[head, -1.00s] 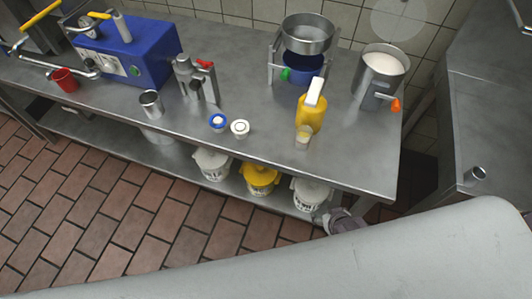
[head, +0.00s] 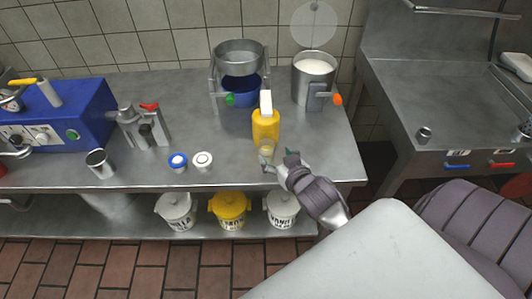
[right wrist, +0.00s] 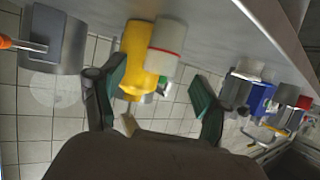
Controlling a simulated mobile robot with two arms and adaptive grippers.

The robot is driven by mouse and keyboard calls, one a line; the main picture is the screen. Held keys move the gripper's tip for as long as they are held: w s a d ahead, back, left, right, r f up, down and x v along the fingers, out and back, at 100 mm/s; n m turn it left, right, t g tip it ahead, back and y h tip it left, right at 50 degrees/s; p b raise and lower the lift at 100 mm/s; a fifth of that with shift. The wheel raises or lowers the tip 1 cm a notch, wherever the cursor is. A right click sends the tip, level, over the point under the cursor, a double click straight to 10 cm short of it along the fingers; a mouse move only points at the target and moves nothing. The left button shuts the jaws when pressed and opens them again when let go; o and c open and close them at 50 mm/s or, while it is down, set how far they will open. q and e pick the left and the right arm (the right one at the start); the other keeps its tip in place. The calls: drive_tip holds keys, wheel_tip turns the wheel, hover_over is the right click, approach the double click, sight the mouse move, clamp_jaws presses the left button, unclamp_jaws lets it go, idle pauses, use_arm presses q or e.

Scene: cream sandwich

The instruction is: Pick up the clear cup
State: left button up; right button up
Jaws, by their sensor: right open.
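The small clear cup (head: 266,151) stands on the steel table near its front edge, just in front of the yellow bottle (head: 266,126). In the right wrist view, what looks like the cup (right wrist: 166,38) is a pale cylinder with a reddish band, overlapping the yellow bottle (right wrist: 134,52). My right gripper (head: 279,161) is open and empty at the table's front edge, close to the cup on its near side. In the right wrist view, its green-padded fingers (right wrist: 157,84) are spread apart, with the cup beyond them. I cannot tell whether a finger touches the cup. My left gripper is not in view.
Two small round lids (head: 202,160) and a metal cup (head: 100,163) stand to the left. Behind the bottle are a strainer stand (head: 239,52) with a blue pot and a metal pot (head: 313,78) of white contents. Lidded buckets (head: 229,211) sit on the lower shelf.

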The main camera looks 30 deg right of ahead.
sight(270, 152)
drive_tip(key=x, duration=0.6)
drive_tip(key=shift+w+a+f, duration=0.1)
drive_tip(key=shift+w+a, duration=0.05)
drive_tip(key=shift+w, duration=0.2)
drive_tip(key=c, duration=1.3)
